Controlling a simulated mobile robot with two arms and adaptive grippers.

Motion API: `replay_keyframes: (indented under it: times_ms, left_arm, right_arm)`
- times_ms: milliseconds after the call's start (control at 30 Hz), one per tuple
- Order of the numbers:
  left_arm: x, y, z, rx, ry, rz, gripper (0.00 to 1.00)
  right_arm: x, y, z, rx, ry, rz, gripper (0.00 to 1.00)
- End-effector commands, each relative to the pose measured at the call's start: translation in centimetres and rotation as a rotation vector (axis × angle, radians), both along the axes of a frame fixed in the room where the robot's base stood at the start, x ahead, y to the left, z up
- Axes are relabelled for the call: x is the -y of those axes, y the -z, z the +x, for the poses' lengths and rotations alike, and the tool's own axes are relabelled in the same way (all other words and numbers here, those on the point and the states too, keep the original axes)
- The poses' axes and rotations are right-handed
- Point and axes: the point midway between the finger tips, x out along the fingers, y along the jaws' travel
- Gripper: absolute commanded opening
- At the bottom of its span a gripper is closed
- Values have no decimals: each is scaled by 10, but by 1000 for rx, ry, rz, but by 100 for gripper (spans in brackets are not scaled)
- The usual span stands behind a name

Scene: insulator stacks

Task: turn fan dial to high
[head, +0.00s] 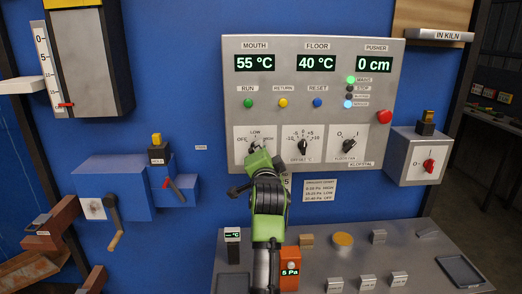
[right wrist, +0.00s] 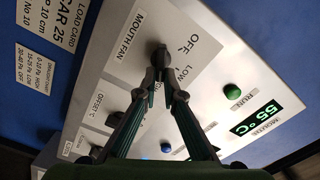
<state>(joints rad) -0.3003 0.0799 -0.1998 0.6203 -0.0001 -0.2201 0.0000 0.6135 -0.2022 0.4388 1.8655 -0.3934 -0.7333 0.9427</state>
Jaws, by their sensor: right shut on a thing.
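The fan dial (head: 254,146) is a small dark knob at the left of the lower row on the grey control panel, with OFF, LOW and HIGH printed around it. In the right wrist view the dial (right wrist: 161,50) sits on a white plate marked MOUTH FAN. My right gripper (head: 258,159) reaches up from below and covers the dial's lower part. In the right wrist view the gripper's (right wrist: 160,74) two fingertips are closed on the dial. Which mark the dial points to is hard to tell. My left gripper is not in view.
The offset dial (head: 303,146) and another black dial (head: 348,145) are to the right on the same panel. Green, yellow and blue buttons (head: 283,103) sit above. A grey desk (head: 400,255) with small blocks is below. A switch box (head: 408,155) stands at right.

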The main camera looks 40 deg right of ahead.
Motion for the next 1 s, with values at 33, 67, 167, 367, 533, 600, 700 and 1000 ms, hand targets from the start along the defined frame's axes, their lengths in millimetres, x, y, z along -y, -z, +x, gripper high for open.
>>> replay_keyframes:
  times_ms: [33,67,167,367,533,600,700,1000]
  left_arm:
    - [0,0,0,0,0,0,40]
    - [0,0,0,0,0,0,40]
    - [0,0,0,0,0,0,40]
    - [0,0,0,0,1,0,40]
    - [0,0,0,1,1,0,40]
    - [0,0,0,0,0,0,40]
    - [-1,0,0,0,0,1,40]
    - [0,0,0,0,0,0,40]
  right_arm:
    - [0,1,0,0,0,4,0]
    - [0,1,0,0,0,4,0]
    - [0,1,0,-1,0,3,0]
    - [0,1,0,-1,0,2,25]
    - [0,0,0,-1,0,0,25]
    - [0,0,0,-1,0,0,25]
    - [0,-5,0,2,0,0,25]
    - [0,-59,0,7,0,0,25]
